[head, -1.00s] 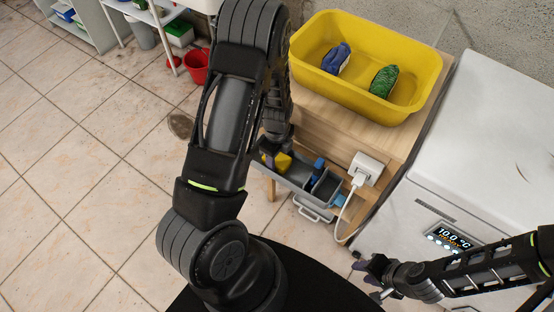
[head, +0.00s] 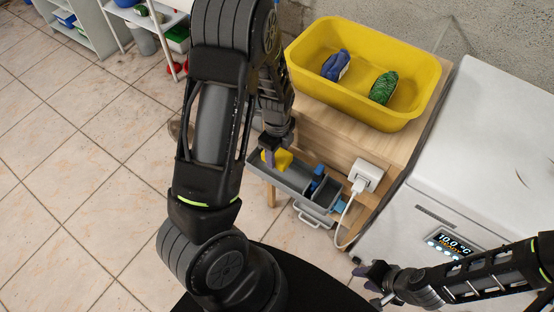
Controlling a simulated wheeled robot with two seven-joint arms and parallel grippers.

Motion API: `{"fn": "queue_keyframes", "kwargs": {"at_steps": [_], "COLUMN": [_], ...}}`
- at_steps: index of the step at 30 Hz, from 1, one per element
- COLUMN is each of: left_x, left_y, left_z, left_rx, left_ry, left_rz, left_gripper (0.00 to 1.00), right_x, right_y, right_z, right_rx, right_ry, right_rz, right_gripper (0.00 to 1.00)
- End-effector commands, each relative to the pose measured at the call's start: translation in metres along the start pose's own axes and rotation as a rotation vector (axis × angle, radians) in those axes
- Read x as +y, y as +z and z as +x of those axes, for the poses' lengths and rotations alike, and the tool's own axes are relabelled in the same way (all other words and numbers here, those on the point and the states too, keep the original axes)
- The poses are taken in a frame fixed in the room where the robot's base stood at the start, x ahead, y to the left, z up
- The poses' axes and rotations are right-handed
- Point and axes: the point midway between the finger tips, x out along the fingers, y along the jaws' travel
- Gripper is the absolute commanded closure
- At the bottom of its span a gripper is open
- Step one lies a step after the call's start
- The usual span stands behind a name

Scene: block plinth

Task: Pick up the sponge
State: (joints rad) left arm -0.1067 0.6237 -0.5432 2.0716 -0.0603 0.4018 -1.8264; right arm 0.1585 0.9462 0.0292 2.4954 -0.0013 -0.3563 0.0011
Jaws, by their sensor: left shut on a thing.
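The yellow sponge (head: 283,159) is at the left end of the grey caddy (head: 292,183) on the wooden stand's front. My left gripper (head: 270,157) points down and is shut on the sponge; its fingers and my arm hide part of it. The sponge shows above the caddy's rim, but I cannot tell whether it is fully clear of it. My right gripper (head: 374,283) is at the lower right, away from the sponge; its finger gap is unclear.
A yellow tub (head: 420,107) with a blue and a green packet stands on the wooden stand (head: 390,142). A blue item (head: 317,177) sits in the caddy. A white plug (head: 366,176) with a cable is beside it. A white appliance (head: 480,150) stands right.

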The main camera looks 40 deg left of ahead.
Motion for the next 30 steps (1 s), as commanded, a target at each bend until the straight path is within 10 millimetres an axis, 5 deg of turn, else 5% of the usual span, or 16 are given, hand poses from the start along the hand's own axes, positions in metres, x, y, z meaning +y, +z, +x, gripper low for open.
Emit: {"fn": "queue_keyframes", "kwargs": {"at_steps": [9,15,30], "left_x": [-0.002,-0.001,0.0], "left_y": [0.0,0.0,0.0], "left_z": [-0.081,-0.112,-0.12], "left_rx": [0.001,0.001,-0.001], "left_ry": [-0.007,-0.003,-0.001], "left_rz": [0.0,-0.001,-0.001], "left_gripper": [0.88,0.88,0.88], "right_x": [-0.001,-0.002,-0.002], "right_y": [0.0,0.0,0.0], "right_z": [-0.004,-0.004,-0.004], "right_rx": [0.0,0.0,0.0], "right_ry": [0.0,0.0,0.0], "right_rz": [0.0,0.0,0.0], "right_gripper": [0.64,0.64,0.64]}}
